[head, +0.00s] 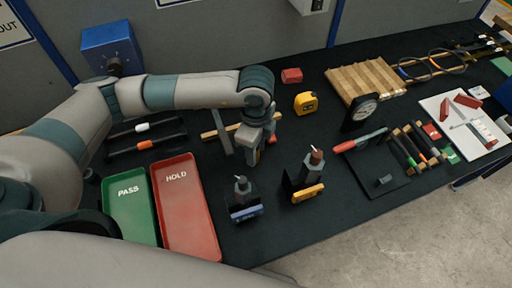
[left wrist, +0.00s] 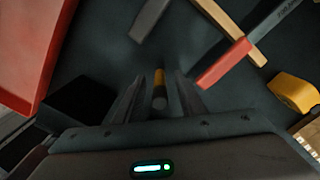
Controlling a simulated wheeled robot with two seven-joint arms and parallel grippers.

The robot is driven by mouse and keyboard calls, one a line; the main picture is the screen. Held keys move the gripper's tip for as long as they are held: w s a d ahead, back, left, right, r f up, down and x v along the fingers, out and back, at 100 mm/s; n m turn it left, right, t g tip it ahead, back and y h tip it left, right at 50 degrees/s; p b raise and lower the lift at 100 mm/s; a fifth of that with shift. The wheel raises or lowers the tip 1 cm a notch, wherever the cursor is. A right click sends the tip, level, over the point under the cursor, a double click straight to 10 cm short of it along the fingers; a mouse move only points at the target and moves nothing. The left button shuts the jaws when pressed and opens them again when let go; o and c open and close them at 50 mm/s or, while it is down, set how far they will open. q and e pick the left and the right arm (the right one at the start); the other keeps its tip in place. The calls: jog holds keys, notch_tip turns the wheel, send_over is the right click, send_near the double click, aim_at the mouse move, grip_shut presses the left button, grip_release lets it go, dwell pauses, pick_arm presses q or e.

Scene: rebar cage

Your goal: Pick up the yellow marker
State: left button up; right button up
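My left gripper (left wrist: 158,98) is open, with a narrow dark gap on each side of the marker. In the head view my left gripper (head: 252,156) points down at the dark table, right of the red HOLD tray (head: 181,245). There the marker is hidden or too small to make out surely. My right gripper is not in view.
A wooden stick (head: 213,133) and a grey bar (head: 222,143) lie beside the left gripper. A yellow tape measure (head: 305,103) is to the right. Dark stands with a blue piece (head: 246,212) and a yellow piece (head: 308,193) are in front. The green PASS tray (head: 130,222) is left.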

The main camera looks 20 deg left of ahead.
pick_arm(q)
jog(key=shift+f, duration=0.75)
grip_shut()
jog(key=shift+r, duration=0.1)
jog(key=shift+r, duration=0.55)
notch_tip(320, 180, up, 8)
jog(key=b, duration=0.3)
jog(key=shift+f, duration=0.25)
jog(key=shift+r, duration=0.65)
